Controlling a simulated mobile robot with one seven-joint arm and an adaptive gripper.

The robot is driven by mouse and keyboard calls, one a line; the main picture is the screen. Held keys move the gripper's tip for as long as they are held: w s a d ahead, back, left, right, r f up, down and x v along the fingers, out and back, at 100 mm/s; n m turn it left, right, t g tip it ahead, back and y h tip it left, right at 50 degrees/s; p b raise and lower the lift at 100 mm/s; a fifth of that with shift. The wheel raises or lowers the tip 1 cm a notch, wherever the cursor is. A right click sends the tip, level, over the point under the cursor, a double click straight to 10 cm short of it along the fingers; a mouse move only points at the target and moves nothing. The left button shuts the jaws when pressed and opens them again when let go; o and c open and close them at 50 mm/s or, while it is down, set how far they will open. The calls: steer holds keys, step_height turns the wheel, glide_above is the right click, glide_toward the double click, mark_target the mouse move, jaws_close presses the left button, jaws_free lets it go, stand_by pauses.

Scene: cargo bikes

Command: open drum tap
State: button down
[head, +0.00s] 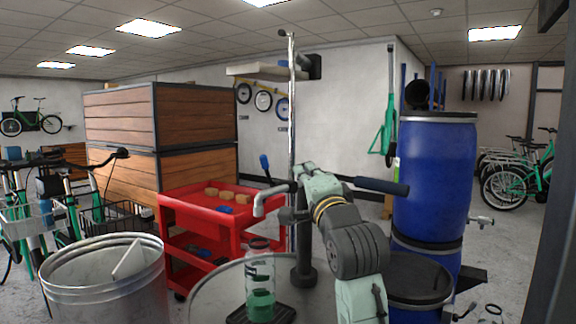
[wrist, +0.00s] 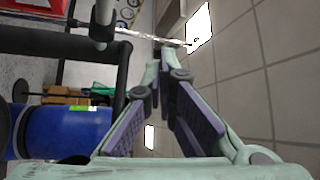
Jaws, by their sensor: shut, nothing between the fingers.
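The blue drum (head: 432,175) stands upright at the right in the head view, with a small metal tap (head: 481,220) sticking out low on its right side. The drum also shows sideways at the left of the wrist view (wrist: 60,132); I cannot make out the tap there. My gripper (wrist: 166,58) is shut and empty, its fingertips together and pointing up towards the ceiling. In the head view my arm rises left of the drum, beside a pump with a grey spout (head: 272,196) and a dark-blue lever (head: 382,186). The gripper is well apart from the tap.
A clear bottle with green liquid (head: 260,285) stands below the spout on a round drum top. A red cart (head: 210,220), a metal bin (head: 105,285) and wooden crates (head: 195,125) fill the left. A dark-lidded drum (head: 420,280) stands before the blue one. Bikes stand far right.

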steer(key=w+a+p, duration=0.1)
steer(key=w, duration=0.1)
steer(key=w+a+r+p, duration=0.1)
steer(key=w+a+p, duration=0.1)
steer(key=w, duration=0.1)
steer(key=w+a+p, duration=0.1)
steer(key=w, duration=0.2)
steer(key=shift+a+r, duration=0.25)
steer(key=shift+s+a+f, duration=0.15)
steer(key=shift+a, duration=0.15)
steer(key=shift+f, duration=0.1)
steer(key=shift+s+f, duration=0.1)
steer(key=shift+f, duration=0.05)
steer(key=shift+a+n+t+b, duration=0.1)
steer(key=shift+n+t+b, duration=0.2)
